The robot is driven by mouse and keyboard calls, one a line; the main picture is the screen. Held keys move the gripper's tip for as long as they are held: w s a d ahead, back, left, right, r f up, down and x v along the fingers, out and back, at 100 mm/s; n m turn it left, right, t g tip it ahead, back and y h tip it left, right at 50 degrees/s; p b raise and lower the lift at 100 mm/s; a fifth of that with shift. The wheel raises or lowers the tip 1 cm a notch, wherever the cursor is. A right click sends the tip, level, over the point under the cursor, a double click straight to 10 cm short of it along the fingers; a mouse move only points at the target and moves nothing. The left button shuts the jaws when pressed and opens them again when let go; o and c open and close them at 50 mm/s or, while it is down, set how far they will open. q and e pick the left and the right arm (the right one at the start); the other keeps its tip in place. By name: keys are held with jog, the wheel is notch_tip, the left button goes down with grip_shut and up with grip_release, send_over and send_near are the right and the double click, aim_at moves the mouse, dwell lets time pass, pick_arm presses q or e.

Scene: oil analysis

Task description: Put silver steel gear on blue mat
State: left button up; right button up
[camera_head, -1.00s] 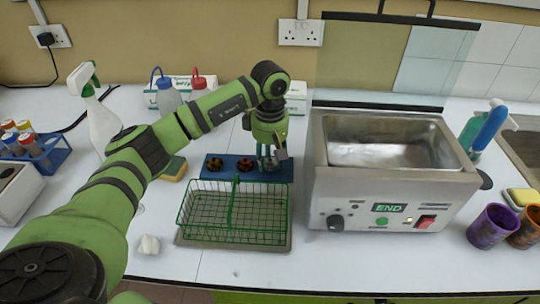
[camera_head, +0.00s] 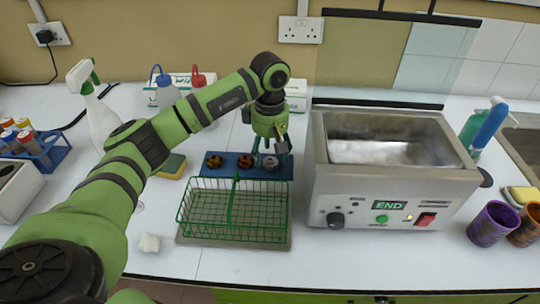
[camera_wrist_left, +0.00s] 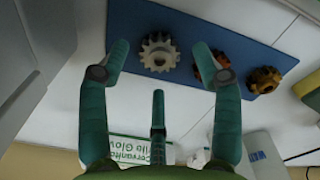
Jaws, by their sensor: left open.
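The silver steel gear (camera_head: 270,163) lies flat on the right part of the blue mat (camera_head: 226,171), behind the green wire basket. In the left wrist view the gear (camera_wrist_left: 159,53) sits on the mat (camera_wrist_left: 222,28). My left gripper (camera_head: 271,150) is open just above the gear, pointing down. In the wrist view its fingertips (camera_wrist_left: 161,62) are spread to either side of the gear, with gaps between. Two brownish gears, one dark (camera_head: 214,161) and one coppery (camera_head: 245,162), lie in a row to its left. My right gripper is not in view.
The green wire basket (camera_head: 232,235) stands in front of the mat. A steel bath (camera_head: 360,185) is close on the right. A sponge (camera_head: 172,167), spray bottle (camera_head: 100,118) and wash bottles (camera_head: 167,93) are left and behind. The front left bench is mostly clear.

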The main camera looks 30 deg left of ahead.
aim_at(270, 159)
pick_arm(q)
notch_tip(270, 159, up, 10)
jog(key=b, duration=0.1)
jog(key=shift+r, duration=0.25)
dwell(1.2)
